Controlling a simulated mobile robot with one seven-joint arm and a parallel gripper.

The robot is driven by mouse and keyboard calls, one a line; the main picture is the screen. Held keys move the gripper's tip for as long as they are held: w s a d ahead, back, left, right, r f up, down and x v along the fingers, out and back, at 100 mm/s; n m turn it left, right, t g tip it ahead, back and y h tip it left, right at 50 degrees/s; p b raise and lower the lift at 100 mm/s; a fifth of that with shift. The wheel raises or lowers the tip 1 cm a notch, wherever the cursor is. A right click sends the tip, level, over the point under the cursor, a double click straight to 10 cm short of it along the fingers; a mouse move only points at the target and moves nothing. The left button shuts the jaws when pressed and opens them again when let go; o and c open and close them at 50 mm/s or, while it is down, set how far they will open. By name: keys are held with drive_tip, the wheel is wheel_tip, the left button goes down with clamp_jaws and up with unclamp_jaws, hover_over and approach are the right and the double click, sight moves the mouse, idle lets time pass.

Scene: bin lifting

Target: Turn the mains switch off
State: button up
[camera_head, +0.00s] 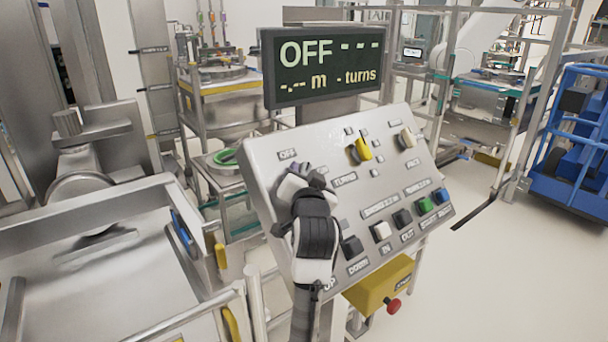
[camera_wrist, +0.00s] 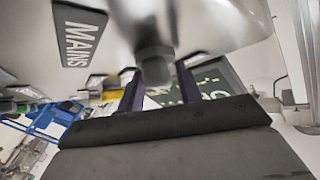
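The mains switch shows in the wrist view as a grey knob (camera_wrist: 154,62) on the panel, beside a dark MAINS label (camera_wrist: 80,34). My gripper (camera_wrist: 158,80) has its two purple fingers apart, with the tips on either side of the knob. I cannot tell whether they touch it. In the head view my gripper (camera_head: 298,170) is at the upper left of the sloping control panel (camera_head: 262,160), just below an OFF label (camera_head: 288,154), and hides the switch. The display (camera_head: 322,66) above the panel reads OFF, with dashes for metres and turns.
A yellow box (camera_head: 375,288) with a red button (camera_head: 393,306) sits below. A steel bin structure (camera_head: 110,260) stands at the left.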

clamp_jaws()
drive_tip(key=shift+f+n, duration=0.2)
drive_tip(key=shift+n, duration=0.1)
drive_tip(key=shift+f+n+y+b, duration=0.1)
drive_tip(key=shift+n+y+b, duration=0.5)
drive_tip(key=shift+b, duration=0.15)
drive_tip(key=n+y+b, duration=0.3)
drive_tip(key=n, duration=0.1)
drive_tip(key=shift+f+n+y, duration=0.15)
drive_tip(key=shift+n+y, duration=0.15)
drive_tip(key=shift+y, duration=0.1)
drive_tip(key=n+g+y+b, duration=0.1)
drive_tip(key=n+y+b, duration=0.2)
drive_tip(key=n, duration=0.1)
drive_tip(key=shift+a+n+g+y+b, duration=0.1)
drive_tip(key=shift+n+g+y+b, duration=0.4)
drive_tip(key=shift+n+y+b, duration=0.5)
drive_tip(key=shift+r+n, duration=0.25)
drive_tip(key=shift+n, duration=0.05)
